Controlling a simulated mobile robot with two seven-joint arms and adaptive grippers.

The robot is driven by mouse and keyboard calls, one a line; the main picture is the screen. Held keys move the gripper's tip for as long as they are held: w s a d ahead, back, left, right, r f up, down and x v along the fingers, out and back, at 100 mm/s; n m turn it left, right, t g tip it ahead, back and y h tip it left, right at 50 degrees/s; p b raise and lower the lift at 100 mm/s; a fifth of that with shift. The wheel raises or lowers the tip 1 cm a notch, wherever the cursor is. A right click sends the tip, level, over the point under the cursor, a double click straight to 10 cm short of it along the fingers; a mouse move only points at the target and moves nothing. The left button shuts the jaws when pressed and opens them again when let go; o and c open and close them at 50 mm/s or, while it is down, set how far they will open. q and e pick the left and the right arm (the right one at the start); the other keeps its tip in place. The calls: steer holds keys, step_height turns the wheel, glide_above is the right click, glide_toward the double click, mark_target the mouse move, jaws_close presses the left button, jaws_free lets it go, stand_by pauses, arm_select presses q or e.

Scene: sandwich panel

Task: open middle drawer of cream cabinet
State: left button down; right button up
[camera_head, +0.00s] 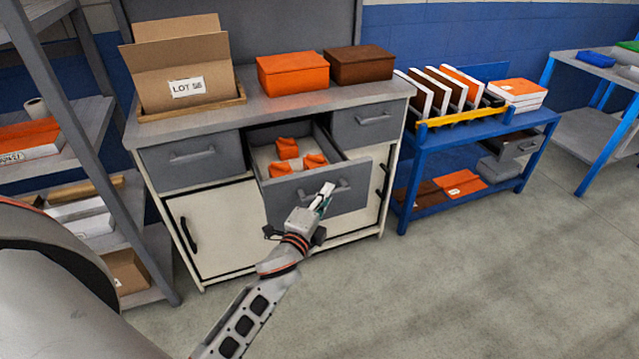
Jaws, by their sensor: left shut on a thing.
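The cream cabinet (218,232) has a grey top and a row of three grey drawers. Its middle drawer (350,195) is pulled out, and several orange pieces (287,148) lie inside. The left drawer (195,160) and right drawer (368,125) are closed. My left gripper (325,197) is at the middle drawer's front, shut on its handle (342,187). The gripper hides part of the handle. My right gripper is out of view.
On the cabinet top stand an open cardboard box (180,65), an orange box (293,72) and a brown box (360,64). A grey shelf rack (92,130) is at left, a blue cart (455,145) at right. The floor in front is clear.

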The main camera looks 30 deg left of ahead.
arm_select(q)
steer(key=s+d, duration=0.2)
steer(key=shift+s+d, duration=0.2)
steer(key=shift+d, duration=0.2)
steer(key=shift+s+d, duration=0.4)
steer(key=c, duration=2.1)
jaws_free()
